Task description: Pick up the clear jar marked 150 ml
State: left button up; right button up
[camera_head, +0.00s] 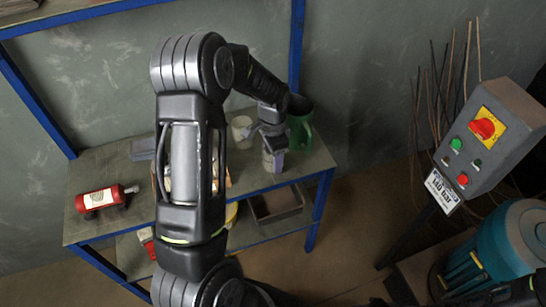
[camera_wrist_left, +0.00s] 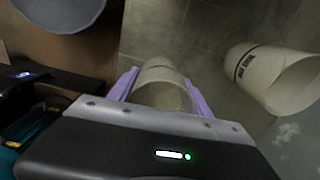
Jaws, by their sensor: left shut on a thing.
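My left gripper (camera_head: 272,146) is at the right part of the workbench, shut on a pale jar (camera_head: 270,162). In the left wrist view, its two purple fingers (camera_wrist_left: 160,92) sit on either side of this jar (camera_wrist_left: 160,72). I cannot read any volume mark on the held jar. A second pale jar (camera_head: 241,127) stands behind and to the left of the gripper. A similar jar with dark lettering (camera_wrist_left: 270,77) shows at the right of the wrist view, apart from the fingers; its lettering is too small to read. My right gripper is not in view.
A green jug (camera_head: 301,130) stands close behind and right of the gripper. A red bottle (camera_head: 101,199) lies at the bench's left. A tray (camera_head: 276,205) is on the lower shelf. A control box (camera_head: 490,140) and teal machine (camera_head: 505,245) stand right. My arm hides the bench's middle.

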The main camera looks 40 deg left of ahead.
pick_arm(q)
notch_tip(320, 180, up, 10)
jog(key=b, duration=0.1)
dwell(0.6)
